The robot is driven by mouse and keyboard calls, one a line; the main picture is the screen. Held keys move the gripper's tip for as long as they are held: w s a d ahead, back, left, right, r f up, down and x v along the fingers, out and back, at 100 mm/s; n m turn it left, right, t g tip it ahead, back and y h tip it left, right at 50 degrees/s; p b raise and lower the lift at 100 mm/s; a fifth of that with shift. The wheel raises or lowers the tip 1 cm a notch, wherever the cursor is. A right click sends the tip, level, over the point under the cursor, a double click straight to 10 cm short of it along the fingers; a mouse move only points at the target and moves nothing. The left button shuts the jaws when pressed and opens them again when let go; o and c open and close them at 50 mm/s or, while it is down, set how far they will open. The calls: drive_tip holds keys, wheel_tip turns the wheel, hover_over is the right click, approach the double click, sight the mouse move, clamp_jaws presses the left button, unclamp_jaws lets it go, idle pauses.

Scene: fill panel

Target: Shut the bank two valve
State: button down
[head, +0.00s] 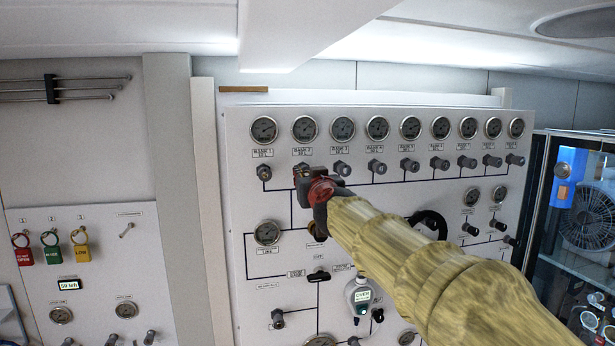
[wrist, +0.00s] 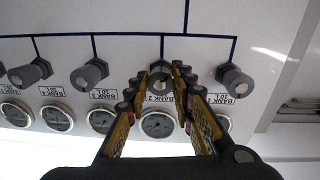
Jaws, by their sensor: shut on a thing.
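The bank two valve (wrist: 160,74) is a dark grey knob on the white fill panel (head: 350,215), under the gauge (head: 304,128) and label marked BANK 2. My gripper (head: 300,172) is at that valve, and in the head view it hides most of the knob. In the wrist view, which shows the panel upside down, my gripper's two yellow-and-black fingers (wrist: 160,80) stand on either side of the knob, shut on it. The knob's exact turn cannot be read.
The bank 1 valve (head: 264,172) is close on the left and the bank 3 valve (head: 342,168) close on the right. More valves and gauges continue rightward. My sleeved arm covers the panel's lower right. A glass-fronted cabinet (head: 575,230) stands at the far right.

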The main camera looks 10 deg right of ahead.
drive_tip(key=shift+m, duration=0.3)
drive_tip(key=m+p, duration=0.1)
drive_tip(key=m, duration=0.5)
drive_tip(key=shift+r+p, duration=0.1)
drive_tip(key=shift+p, duration=0.2)
drive_tip(key=m, duration=0.3)
drive_tip(key=shift+a+m, duration=0.1)
drive_tip(key=shift+m, duration=0.2)
drive_tip(key=m, duration=0.3)
drive_tip(key=shift+m+g+y, duration=0.3)
drive_tip(key=m+b, duration=0.1)
drive_tip(key=m, duration=0.5)
drive_tip(key=shift+m+y, duration=0.4)
drive_tip(key=m+b, duration=0.1)
drive_tip(key=m, duration=0.4)
drive_tip(key=shift+r+m, duration=0.1)
drive_tip(key=shift+m, duration=0.6)
drive_tip(key=c, duration=1.5)
unclamp_jaws()
drive_tip(key=shift+s+r, duration=0.1)
